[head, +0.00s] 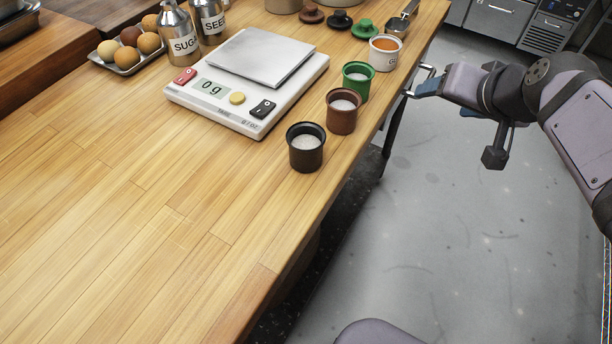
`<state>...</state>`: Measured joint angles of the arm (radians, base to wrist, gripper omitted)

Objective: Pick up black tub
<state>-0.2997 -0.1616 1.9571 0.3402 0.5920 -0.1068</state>
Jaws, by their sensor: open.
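The black tub (306,157) stands upright and open on the wooden table, near its right edge, with pale powder inside. It is the nearest in a row of small tubs. My gripper (420,80) is open and empty, at the right of the table edge, level in the picture with the green tub (357,89). It is well apart from the black tub, up and to the right of it. My gripper's fingers show only small from here.
The brown tub (341,120) stands close behind the black one. A white tub (384,62) is farther back. A scale (205,100) reading 0 g stands to the left. Lids (362,28), shakers (180,38) and an egg tray (122,71) are at the back. The near table (130,240) is clear.

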